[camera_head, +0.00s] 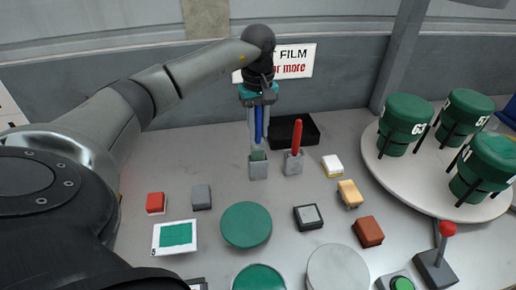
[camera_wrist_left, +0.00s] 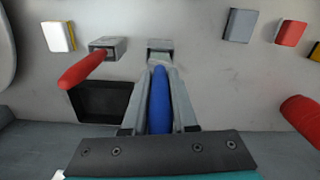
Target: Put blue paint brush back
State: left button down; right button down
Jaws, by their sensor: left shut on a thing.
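My left gripper (camera_head: 258,142) points down and is shut on the blue paint brush (camera_head: 259,122). The blue handle stands upright between the fingers, and it also shows in the left wrist view (camera_wrist_left: 160,100). Directly below is a small grey holder (camera_head: 258,171), also in the left wrist view (camera_wrist_left: 160,44). A dark green patch shows at its top; I cannot tell whether the brush's lower end is inside it. A red brush (camera_head: 297,136) stands in a second grey holder (camera_head: 293,166) just to the right. My right gripper is not in view.
A black tray (camera_head: 309,131) lies behind the red brush. Several coloured blocks, including a red one (camera_head: 156,203) and a yellow one (camera_head: 350,193), lie nearer. A round white table (camera_head: 386,166) with green drums stands right. A red-knobbed lever (camera_head: 446,231) is front right.

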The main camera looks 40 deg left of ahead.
aim_at(258, 142)
pick_arm(q)
notch_tip(258, 142, down, 6)
jog(key=shift+f, duration=0.15)
dwell(0.3)
jog(key=c, duration=0.7)
grip_release()
jog(key=shift+b, duration=0.3)
notch_tip(258, 142, up, 12)
jog(key=shift+r+p, duration=0.1)
jog(key=shift+p, duration=0.6)
